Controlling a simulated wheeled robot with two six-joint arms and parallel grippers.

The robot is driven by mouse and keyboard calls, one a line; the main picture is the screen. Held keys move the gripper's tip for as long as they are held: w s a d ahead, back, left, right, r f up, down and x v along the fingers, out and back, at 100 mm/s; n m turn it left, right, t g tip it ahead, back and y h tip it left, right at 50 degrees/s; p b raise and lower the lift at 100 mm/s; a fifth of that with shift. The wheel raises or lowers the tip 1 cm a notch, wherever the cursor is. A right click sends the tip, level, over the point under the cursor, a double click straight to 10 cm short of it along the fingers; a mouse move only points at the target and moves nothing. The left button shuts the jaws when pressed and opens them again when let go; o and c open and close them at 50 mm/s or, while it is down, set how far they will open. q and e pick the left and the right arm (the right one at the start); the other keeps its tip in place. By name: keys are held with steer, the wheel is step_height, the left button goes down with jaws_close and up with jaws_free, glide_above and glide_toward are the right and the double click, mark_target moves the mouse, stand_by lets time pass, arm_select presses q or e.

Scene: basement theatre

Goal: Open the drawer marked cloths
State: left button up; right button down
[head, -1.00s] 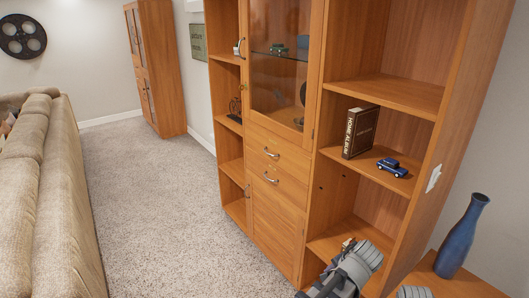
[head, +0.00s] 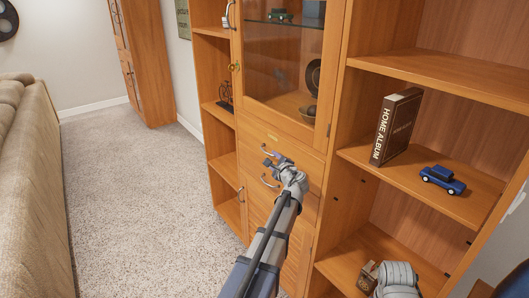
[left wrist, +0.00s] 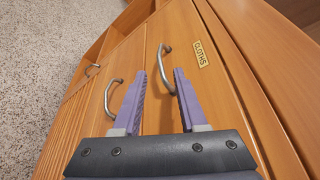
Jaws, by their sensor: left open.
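The drawer marked cloths (left wrist: 227,97) is shut in the wooden cabinet; its yellow label reads CLOTHS in the left wrist view. Its curved metal handle (left wrist: 164,64) shows there between the fingertips of my left gripper (left wrist: 163,75). The jaws are open, with no visible grip on the handle. In the head view the drawer's handle (head: 268,150) is just beyond my left gripper (head: 273,160). A second drawer handle (left wrist: 110,97) shows below, left of the fingers in the wrist view.
A glass-fronted door (head: 285,70) is above the drawers. Open shelves on the right hold a book (head: 397,127) and a blue toy car (head: 442,180). A sofa (head: 30,190) stands at left, with clear carpet (head: 140,200) between.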

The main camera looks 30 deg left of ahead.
mark_target(267, 153)
arm_select(q)
steer(key=b+x, duration=0.1)
steer(key=x, duration=0.6)
steer(key=shift+w+a+b, duration=0.15)
steer(key=shift+a+b, duration=0.1)
steer(key=shift+b, duration=0.1)
steer(key=shift+c, duration=0.4)
jaws_close()
stand_by(0.8)
